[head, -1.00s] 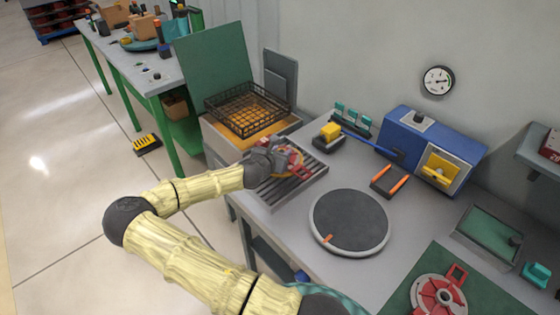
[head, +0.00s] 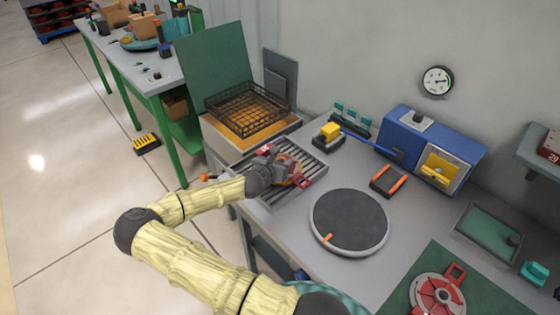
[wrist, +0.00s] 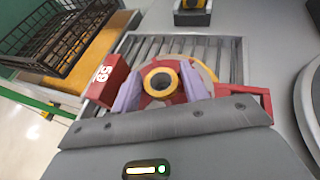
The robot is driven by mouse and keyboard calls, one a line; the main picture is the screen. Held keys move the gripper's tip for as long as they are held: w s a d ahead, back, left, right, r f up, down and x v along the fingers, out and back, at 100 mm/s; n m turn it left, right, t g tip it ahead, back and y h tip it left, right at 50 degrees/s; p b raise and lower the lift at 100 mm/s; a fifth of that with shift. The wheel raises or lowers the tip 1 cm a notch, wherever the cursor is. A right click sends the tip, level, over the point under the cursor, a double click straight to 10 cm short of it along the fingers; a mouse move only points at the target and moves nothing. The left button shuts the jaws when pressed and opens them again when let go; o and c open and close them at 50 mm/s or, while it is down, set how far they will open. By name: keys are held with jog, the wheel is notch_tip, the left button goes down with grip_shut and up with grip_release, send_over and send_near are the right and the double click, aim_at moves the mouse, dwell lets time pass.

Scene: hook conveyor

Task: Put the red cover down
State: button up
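The red cover (wrist: 163,93) has a yellow ring around a dark hole at its middle, and red parts stick out on both sides. In the wrist view its middle sits between the two fingers of my gripper (wrist: 160,95), which look closed against it. In the head view my gripper (head: 270,166) and the red cover (head: 298,179) are over the grey slatted rack (head: 316,169) at the bench's left end. I cannot tell whether the cover touches the slats. My gripper hides part of it.
A black wire basket (head: 247,108) stands behind the rack on an orange surface. A round dark turntable (head: 349,221) is to the right. A yellow-topped block (head: 329,131) and a blue machine (head: 425,145) stand behind. Another red round part (head: 437,296) lies on a green mat.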

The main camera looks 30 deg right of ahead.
jog(key=shift+o, duration=0.9)
jog(key=b+v, duration=0.2)
jog(key=v, duration=1)
jog(key=shift+c, duration=0.3)
dwell(0.4)
